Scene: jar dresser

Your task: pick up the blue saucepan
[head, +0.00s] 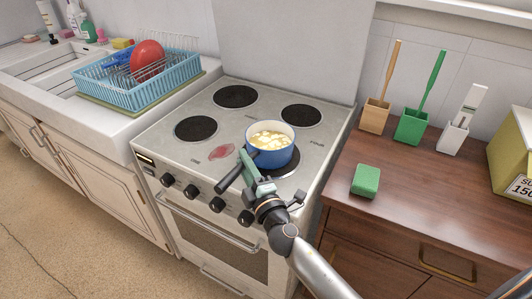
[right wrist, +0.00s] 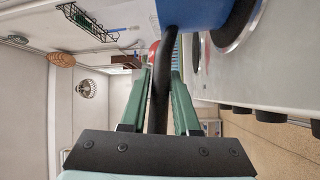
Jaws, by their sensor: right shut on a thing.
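The blue saucepan (head: 271,154) stands over the front right burner of the white stove (head: 142,140), with pale yellowish pieces inside. Its black handle (head: 229,178) points toward the front left. My right gripper (head: 245,163) is at the handle close to the pan, shut on it. In the right wrist view the black handle (right wrist: 163,85) runs between the two green fingers, and part of the blue pan wall (right wrist: 183,14) shows at the top. I cannot tell whether the pan touches the burner. My left gripper is not in view.
Dark burners (head: 235,97) and a reddish patch (head: 221,152) are on the stove top. A blue dish rack (head: 135,88) with a red item stands left. A green sponge (head: 366,180) lies on the wooden dresser (head: 420,215) at right, with several brush holders (head: 411,126) behind.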

